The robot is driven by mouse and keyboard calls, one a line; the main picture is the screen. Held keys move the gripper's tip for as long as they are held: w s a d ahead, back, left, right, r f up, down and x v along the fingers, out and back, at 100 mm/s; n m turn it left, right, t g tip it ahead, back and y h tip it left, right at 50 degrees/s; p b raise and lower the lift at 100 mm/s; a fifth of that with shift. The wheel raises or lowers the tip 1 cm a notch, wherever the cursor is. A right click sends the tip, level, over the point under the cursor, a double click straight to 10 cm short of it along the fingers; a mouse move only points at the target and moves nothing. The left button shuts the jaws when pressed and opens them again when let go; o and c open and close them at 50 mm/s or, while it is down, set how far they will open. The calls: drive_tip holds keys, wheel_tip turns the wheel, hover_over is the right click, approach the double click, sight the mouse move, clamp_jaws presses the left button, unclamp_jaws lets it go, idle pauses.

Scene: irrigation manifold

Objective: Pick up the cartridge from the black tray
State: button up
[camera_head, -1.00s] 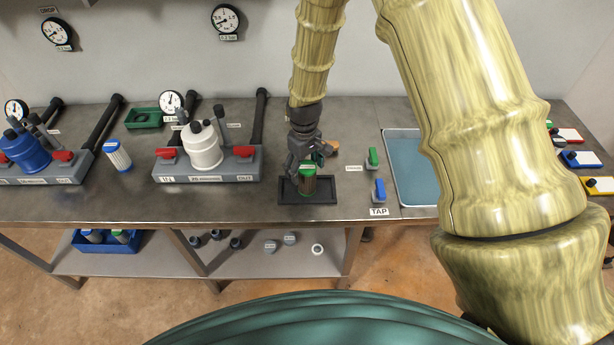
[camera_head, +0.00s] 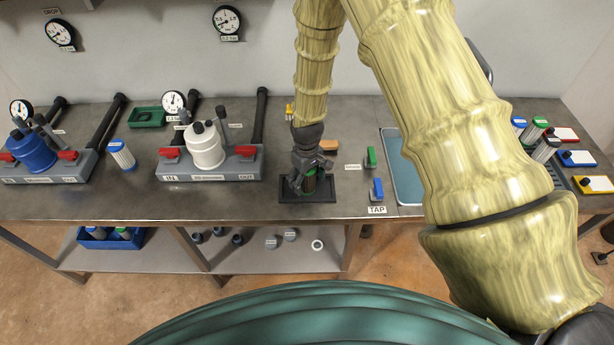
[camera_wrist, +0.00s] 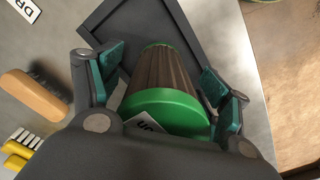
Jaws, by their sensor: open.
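The cartridge (camera_head: 310,181) has a green cap and a brown, pleated body. It stands in the black tray (camera_head: 321,197) on the bench. In the wrist view the green cap of the cartridge (camera_wrist: 168,110) faces the camera, with the brown body beyond it and the black tray (camera_wrist: 190,24) behind. My gripper (camera_head: 304,178) is lowered over the tray. In the wrist view the gripper (camera_wrist: 168,88) is open, with one teal-padded finger on each side of the cartridge. A gap shows at the left finger; contact at the right finger is hard to judge.
A white filter housing (camera_head: 204,146) with red handles stands left of the tray. A blue-capped cartridge (camera_head: 120,155) is farther left. Green (camera_head: 371,157) and blue (camera_head: 377,190) valves and a sink (camera_head: 402,170) are to the right. An orange-brown brush (camera_wrist: 36,95) lies near the gripper.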

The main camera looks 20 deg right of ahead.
drive_tip(key=shift+c, duration=0.2)
drive_tip(key=c, duration=0.9)
drive_tip(key=shift+r, duration=0.1)
